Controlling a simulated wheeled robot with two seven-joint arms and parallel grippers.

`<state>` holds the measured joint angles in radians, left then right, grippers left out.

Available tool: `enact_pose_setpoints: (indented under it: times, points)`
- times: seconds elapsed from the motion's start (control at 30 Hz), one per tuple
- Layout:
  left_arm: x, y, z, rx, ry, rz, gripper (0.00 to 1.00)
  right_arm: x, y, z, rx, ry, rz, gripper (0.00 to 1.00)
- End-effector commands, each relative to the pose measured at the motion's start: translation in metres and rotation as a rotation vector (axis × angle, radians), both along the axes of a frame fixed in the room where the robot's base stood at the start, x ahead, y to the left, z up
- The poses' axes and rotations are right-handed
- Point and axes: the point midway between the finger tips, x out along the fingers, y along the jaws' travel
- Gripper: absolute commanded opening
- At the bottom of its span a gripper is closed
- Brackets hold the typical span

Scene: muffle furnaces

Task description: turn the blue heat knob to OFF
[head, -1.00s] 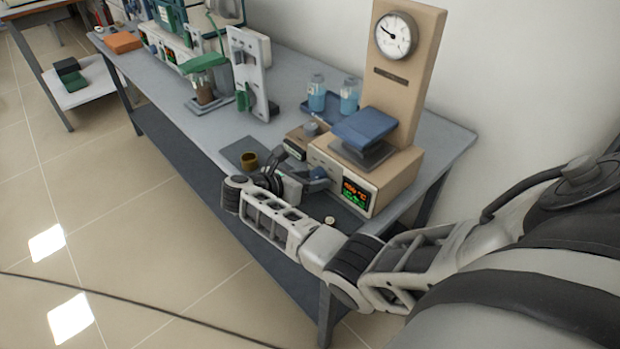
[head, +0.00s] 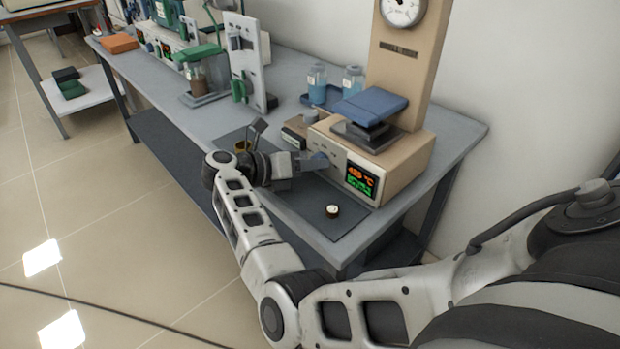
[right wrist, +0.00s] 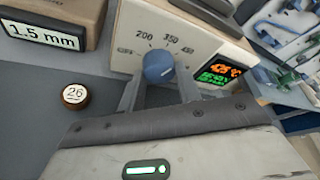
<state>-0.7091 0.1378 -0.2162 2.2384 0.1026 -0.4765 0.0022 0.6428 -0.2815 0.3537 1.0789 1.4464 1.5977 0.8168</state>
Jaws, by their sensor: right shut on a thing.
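The blue heat knob (right wrist: 158,68) sits on the pale front panel (right wrist: 125,38) of the beige furnace, among marks such as 200 and 350. A small pale mark shows on its lower right face; which setting it points at I cannot tell. My right gripper (right wrist: 158,88) is shut on the knob, one finger on each side. In the head view my right gripper (head: 316,162) reaches the furnace front (head: 338,158) from the left and hides most of the knob. The lit display (head: 360,181) is right of the knob. My left gripper is not in view.
A round token marked 26 (right wrist: 75,95) and a box labelled 1.5 mm (right wrist: 50,28) lie left of the knob. Another small round piece (head: 332,211) lies on the dark mat near the table's front edge. Blue-filled bottles (head: 317,84) stand behind.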

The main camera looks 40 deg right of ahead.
Motion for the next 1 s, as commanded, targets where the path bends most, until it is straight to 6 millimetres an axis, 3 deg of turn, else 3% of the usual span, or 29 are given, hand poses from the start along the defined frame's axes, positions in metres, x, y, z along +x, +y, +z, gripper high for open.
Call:
enact_pose_setpoints:
  times: [0.33,0.37,0.43,0.77,1.0]
  points:
    - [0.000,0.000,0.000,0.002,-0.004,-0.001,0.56,0.002,0.002,0.002,-0.003,0.035,0.010,0.11]
    - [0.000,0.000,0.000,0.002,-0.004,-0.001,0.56,0.002,0.002,0.002,-0.003,0.035,0.010,0.37]
    - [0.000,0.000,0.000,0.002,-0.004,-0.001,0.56,0.002,0.002,0.002,-0.002,0.035,0.009,0.56]
    - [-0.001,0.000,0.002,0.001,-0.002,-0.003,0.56,0.000,0.000,0.001,-0.002,0.024,0.003,0.56]
    - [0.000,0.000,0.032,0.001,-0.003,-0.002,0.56,-0.002,-0.001,0.009,0.010,-0.191,0.002,0.56]
